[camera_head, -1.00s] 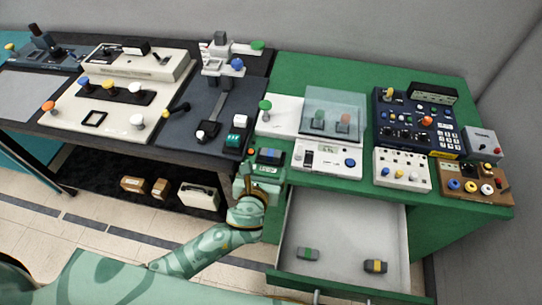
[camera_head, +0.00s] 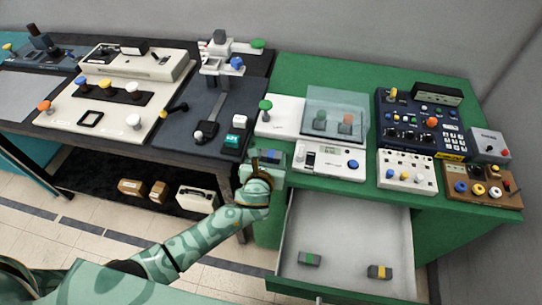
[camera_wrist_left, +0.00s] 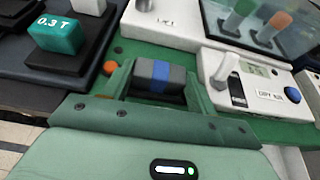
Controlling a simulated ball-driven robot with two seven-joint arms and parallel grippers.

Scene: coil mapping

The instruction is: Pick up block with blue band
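The block with the blue band (camera_wrist_left: 160,77) is dark grey with a blue stripe. In the head view the block (camera_head: 270,156) is at the front left part of the green bench, close to its edge. My left gripper (camera_head: 268,163) is at the block, reaching in from the front. In the left wrist view the fingers of my left gripper (camera_wrist_left: 162,88) stand on either side of the block, close to its ends. Whether they press on it cannot be told. My right gripper is not in view.
An open drawer (camera_head: 345,226) below the bench holds a green-banded block (camera_head: 309,259) and a yellow-banded block (camera_head: 379,272). A white box with a blue button (camera_head: 329,160) stands right of my gripper. A teal block (camera_head: 232,141) lies on the dark panel to the left.

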